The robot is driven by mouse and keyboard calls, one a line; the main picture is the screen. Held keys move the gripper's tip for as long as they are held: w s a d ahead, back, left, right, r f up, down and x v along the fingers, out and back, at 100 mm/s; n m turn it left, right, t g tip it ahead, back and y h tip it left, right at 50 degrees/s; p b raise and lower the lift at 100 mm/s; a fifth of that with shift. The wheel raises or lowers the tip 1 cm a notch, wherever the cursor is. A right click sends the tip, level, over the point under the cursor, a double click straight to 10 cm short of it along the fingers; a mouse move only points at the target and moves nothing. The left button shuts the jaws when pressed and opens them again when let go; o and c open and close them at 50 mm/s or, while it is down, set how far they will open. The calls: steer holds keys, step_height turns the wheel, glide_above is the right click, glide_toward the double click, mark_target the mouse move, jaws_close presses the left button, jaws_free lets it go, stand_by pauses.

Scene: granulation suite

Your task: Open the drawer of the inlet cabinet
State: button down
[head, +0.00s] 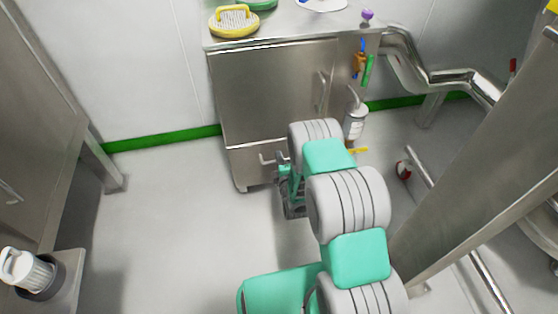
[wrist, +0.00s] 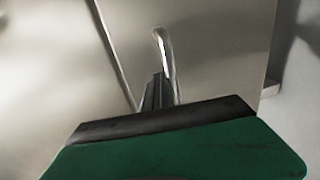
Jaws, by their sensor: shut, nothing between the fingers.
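The inlet cabinet (head: 272,95) is a steel box against the back wall, with a large upper door and a shallow drawer (head: 246,168) below it. The drawer is closed, its front flush under the door. Its bar handle (head: 266,160) shows at the left of my arm, which hides the drawer's right part. In the wrist view the curved handle (wrist: 164,48) rises just beyond my gripper (wrist: 156,84). The dark fingers are shut and empty, close to the handle; whether they touch it I cannot tell.
The door has a vertical handle (head: 322,92). A yellow brush (head: 234,20) lies on the cabinet top. A bottle (head: 355,121) hangs at the cabinet's right side. A steel column (head: 470,150) stands right of my arm.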

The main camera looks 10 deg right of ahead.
steer(key=c, duration=2.2)
jaws_free()
steer(key=shift+s+d+f+g, duration=0.1)
steer(key=shift+s+f+g, duration=0.1)
steer(key=shift+s+f, duration=0.3)
steer(key=shift+s+f+g, duration=0.15)
steer(key=shift+f+g, duration=0.05)
steer(key=shift+f, duration=0.45)
steer(key=c, duration=2)
jaws_free()
steer(key=shift+o, duration=0.6)
steer(key=shift+w+r, duration=0.35)
steer(key=shift+r, duration=0.15)
steer(key=o, duration=0.3)
steer(key=shift+s+r, duration=0.1)
steer(key=shift+s, duration=0.35)
steer(key=shift+o, duration=0.6)
steer(key=shift+s+r+t, duration=0.3)
steer(key=shift+s+r, duration=0.05)
steer(key=shift+s, duration=0.1)
steer(key=s+r+p, duration=0.1)
steer(key=s+p, duration=0.1)
steer(key=s, duration=0.4)
steer(key=shift+s+r, duration=0.15)
steer(key=shift+s, duration=0.15)
